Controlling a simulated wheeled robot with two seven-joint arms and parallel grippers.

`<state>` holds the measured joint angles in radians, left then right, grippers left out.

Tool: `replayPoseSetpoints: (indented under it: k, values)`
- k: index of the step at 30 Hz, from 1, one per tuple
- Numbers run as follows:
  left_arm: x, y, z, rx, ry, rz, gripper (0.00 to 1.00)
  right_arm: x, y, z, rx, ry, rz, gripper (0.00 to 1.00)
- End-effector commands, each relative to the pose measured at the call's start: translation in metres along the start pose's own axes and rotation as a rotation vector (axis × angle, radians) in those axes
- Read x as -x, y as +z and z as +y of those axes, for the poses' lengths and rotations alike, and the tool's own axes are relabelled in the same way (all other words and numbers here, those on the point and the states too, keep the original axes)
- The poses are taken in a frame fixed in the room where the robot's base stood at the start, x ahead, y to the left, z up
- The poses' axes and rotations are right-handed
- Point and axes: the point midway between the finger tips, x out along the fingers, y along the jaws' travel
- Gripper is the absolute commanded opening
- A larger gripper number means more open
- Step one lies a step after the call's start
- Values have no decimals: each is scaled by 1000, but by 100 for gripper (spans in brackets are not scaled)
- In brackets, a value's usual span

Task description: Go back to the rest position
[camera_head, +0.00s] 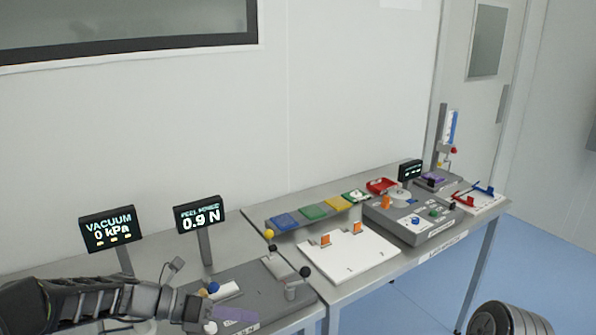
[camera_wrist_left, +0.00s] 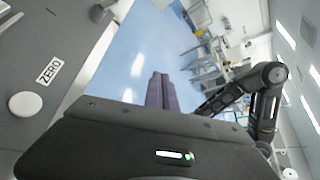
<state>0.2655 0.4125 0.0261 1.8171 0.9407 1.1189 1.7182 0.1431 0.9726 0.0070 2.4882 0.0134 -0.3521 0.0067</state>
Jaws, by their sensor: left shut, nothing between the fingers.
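My left gripper (camera_head: 203,312) comes in from the left at the bottom of the head view. It is low over the front left of the grey bench fixture, close to a purple block (camera_head: 232,316) and a white cylinder (camera_head: 224,291). In the left wrist view its two dark fingers (camera_wrist_left: 161,90) are together with nothing between them, with blue floor behind them. A black jointed arm (camera_wrist_left: 262,100) shows at the right of the wrist view; I cannot see its gripper. My right gripper is not in view in the head view.
A vacuum display (camera_head: 110,232) and a force display (camera_head: 199,215) stand behind my left gripper. Upright levers (camera_head: 304,272) rise to its right. A white board (camera_head: 350,258) and a grey control box (camera_head: 412,220) are farther right. A ZERO label (camera_wrist_left: 50,71) shows in the wrist view.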

Motion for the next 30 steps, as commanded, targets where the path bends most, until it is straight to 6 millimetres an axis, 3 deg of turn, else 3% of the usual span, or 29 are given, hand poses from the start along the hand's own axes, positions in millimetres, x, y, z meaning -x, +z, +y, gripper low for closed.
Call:
replayPoseSetpoints:
  k: [11,17,20,23,26,27,30]
  values:
    - [-28,-52,27,-118,62,111,0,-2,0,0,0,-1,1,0]
    - [-51,-108,48,-262,102,236,0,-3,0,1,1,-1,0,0]
    - [-64,-146,60,-373,114,326,0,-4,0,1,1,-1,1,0]
    - [-78,-197,72,-538,111,448,0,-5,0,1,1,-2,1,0]
    - [-94,-270,80,-808,56,621,0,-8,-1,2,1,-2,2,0]
    - [-99,-302,82,-956,12,697,0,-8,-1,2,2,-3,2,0]
    - [-109,-375,77,-1387,-152,855,0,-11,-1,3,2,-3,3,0]
